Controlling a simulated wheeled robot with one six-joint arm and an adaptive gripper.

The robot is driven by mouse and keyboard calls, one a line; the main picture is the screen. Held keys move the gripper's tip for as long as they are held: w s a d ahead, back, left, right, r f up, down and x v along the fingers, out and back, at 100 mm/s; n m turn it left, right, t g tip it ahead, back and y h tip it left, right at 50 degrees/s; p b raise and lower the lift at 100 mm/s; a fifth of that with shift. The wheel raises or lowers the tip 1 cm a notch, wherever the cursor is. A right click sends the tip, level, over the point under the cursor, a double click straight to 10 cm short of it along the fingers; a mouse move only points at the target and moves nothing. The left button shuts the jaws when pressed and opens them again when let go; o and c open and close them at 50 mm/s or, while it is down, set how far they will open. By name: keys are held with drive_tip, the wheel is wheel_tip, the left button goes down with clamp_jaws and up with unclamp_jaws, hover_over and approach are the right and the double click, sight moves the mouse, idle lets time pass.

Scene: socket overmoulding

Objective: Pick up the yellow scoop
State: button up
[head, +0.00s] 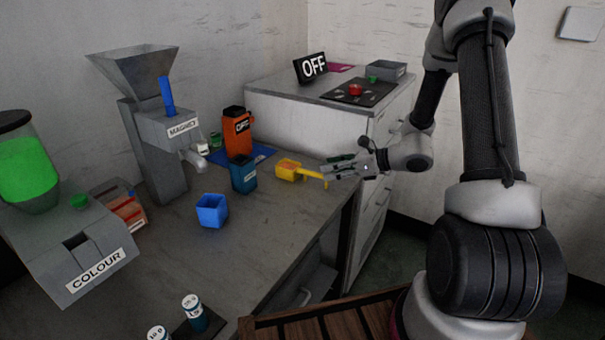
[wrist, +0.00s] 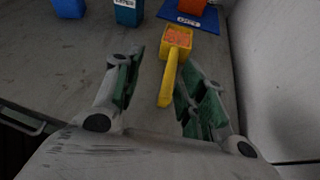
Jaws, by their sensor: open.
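The yellow scoop (head: 288,172) lies on the grey bench top, its handle pointing toward my gripper. Its bowl holds orange-pink material. In the wrist view the scoop (wrist: 174,62) shows its handle reaching back between the two fingers. My gripper (head: 340,169) is at the right end of the handle in the head view. In the wrist view my gripper (wrist: 158,92) is open, with a green-padded finger on each side of the handle. I see no clear contact between the pads and the handle.
A white cabinet (head: 290,118) rises behind. The bench's front edge runs close by. Bench space left of the handle is clear.

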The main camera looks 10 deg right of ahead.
sight(313, 173)
drive_tip(key=shift+w+d+f+m+t, duration=0.3)
drive_tip(key=shift+w+f+m, duration=0.1)
drive_tip(key=shift+f, duration=0.15)
drive_tip(key=shift+w+d+f+m+t, duration=0.25)
drive_tip(key=shift+w+f+m, duration=0.15)
drive_tip(key=shift+f, duration=0.15)
drive_tip(key=shift+w+a+f+h, duration=0.3)
drive_tip(key=shift+w+a+f, duration=0.2)
drive_tip(key=shift+w+a, duration=0.35)
drive_tip(key=x, duration=0.5)
drive_tip(key=shift+s+a+r, duration=0.1)
drive_tip(key=shift+a, duration=0.1)
clamp_jaws()
